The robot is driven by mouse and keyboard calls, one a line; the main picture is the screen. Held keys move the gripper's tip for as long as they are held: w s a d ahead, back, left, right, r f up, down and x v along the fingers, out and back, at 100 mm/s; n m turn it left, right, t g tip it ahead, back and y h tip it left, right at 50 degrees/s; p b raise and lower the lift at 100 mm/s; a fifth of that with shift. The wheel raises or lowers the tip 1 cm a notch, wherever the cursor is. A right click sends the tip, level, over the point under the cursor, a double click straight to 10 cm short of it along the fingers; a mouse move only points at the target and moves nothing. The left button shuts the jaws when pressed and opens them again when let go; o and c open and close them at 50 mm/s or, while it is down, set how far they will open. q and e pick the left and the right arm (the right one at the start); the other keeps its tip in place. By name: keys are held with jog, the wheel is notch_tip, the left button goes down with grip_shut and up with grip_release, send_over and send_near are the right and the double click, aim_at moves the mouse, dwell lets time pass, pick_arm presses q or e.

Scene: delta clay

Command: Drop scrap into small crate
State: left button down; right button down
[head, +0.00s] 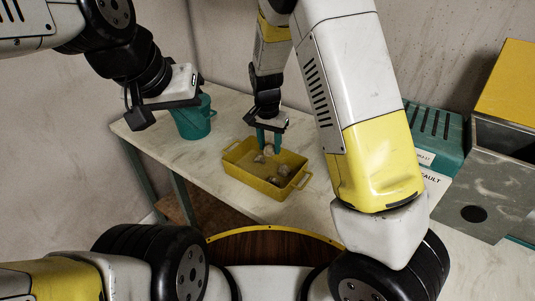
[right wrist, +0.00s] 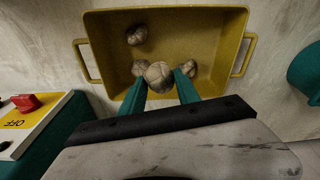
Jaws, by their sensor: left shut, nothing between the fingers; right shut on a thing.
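A small yellow crate (head: 238,179) with a handle at each end stands on the pale table; its rim also shows in the right wrist view (right wrist: 165,13). My right gripper (head: 270,141) has teal fingers and points down over the crate. It is shut on a round brownish-grey lump of scrap (right wrist: 160,77), held between the fingertips (right wrist: 164,84). Several similar lumps lie in the crate, one at its upper left in the right wrist view (right wrist: 137,35). My left gripper (head: 139,118) is shut and empty, left of the crate; its fingertips are hard to make out.
A teal bucket (head: 194,121) stands at the table's left, close to my left gripper. A teal vented box (head: 435,132) and a grey box (head: 470,195) stand at the right. In the right wrist view, a red switch (right wrist: 24,103) marked OFF is at the left.

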aim_at(270, 152)
jog(key=shift+f, duration=1.7)
jog(key=c, duration=0.8)
grip_release()
jog(key=r, duration=0.6)
jog(key=shift+s+a+r, duration=0.15)
jog(key=shift+s+r, duration=0.35)
jog(key=shift+r, duration=0.4)
